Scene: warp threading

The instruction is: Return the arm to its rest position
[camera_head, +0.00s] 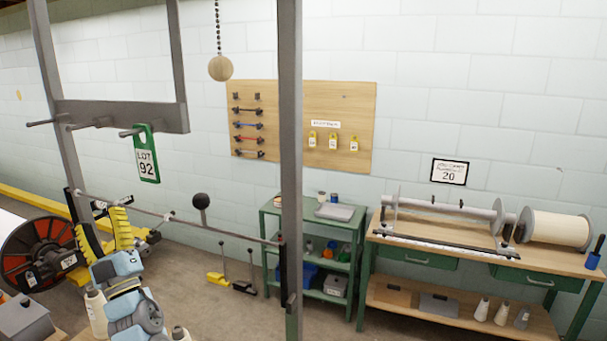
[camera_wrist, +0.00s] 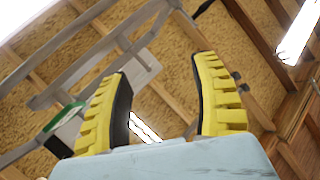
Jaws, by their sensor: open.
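My gripper (camera_head: 106,230) is in the lower left of the head view, its yellow ribbed fingers pointing up. The fingers stand apart with nothing between them. In the wrist view my gripper (camera_wrist: 165,100) is also open and empty, facing the wooden ceiling. My light blue wrist and lower arm show below it in the head view. A green tag reading LOT 92 (camera_head: 147,155) hangs from a peg on the grey metal frame (camera_head: 120,114), above and right of the gripper. The tag also shows in the wrist view (camera_wrist: 66,121), left of the fingers.
A horizontal bar with a black knob (camera_head: 201,201) crosses the frame close to the gripper. A large reel (camera_head: 38,252) stands left. A green shelf cart (camera_head: 312,240) and a workbench (camera_head: 480,255) stand right. Floor in the middle is partly clear.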

